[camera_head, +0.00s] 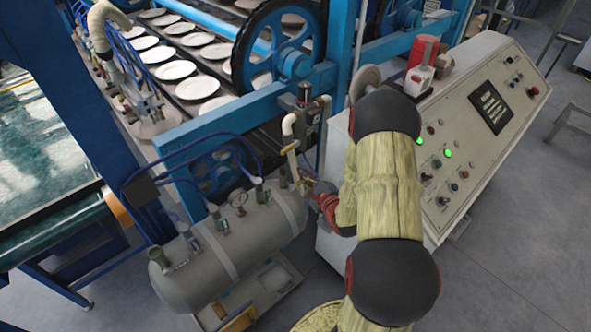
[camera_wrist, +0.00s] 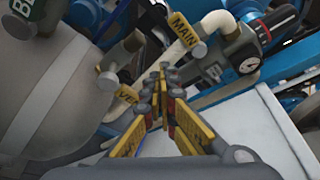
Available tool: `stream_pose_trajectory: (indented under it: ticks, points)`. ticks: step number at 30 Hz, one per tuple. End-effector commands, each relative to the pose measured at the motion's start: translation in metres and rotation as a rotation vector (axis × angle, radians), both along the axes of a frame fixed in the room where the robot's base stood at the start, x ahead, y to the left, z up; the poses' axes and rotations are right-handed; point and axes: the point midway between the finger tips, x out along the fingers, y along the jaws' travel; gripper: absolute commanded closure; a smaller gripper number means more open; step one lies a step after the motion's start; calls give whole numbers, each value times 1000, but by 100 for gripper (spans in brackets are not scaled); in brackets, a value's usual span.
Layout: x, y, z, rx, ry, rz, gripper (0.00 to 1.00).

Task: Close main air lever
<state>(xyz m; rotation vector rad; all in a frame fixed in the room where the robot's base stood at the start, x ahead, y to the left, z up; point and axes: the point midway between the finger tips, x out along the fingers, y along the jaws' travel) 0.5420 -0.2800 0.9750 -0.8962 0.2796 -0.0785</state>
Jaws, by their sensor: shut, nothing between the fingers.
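The main air lever (camera_wrist: 183,29) is a yellow handle marked "MAIN" on the white pipe in the upper middle of the wrist view. It slants across the pipe. My gripper (camera_wrist: 168,72) is shut and empty, its fingertips just below and left of the lever, near a grey fitting on the pipe. I cannot tell whether the fingertips touch anything. In the head view my gripper (camera_head: 308,187) is small beside the right end of the grey air tank (camera_head: 262,232), below the white pipe (camera_head: 290,150). My arm hides part of the area to its right.
A second yellow handle, marked "VE..." (camera_wrist: 127,94), is partly hidden left of my fingers. A pressure gauge (camera_wrist: 247,64) and regulator are at the right. The control panel (camera_head: 450,165) stands right of my arm. Blue hoses run above the tank.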

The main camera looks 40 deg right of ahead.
Motion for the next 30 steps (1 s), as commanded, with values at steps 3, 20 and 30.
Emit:
stream_pose_trajectory:
  ticks: [3, 20, 30]
  points:
    - [-15, -2, 6, 0, 0, -2, 100]
    - [-24, -1, 8, -1, 1, 1, 100]
    - [-25, -1, 4, -73, 28, 18, 100]
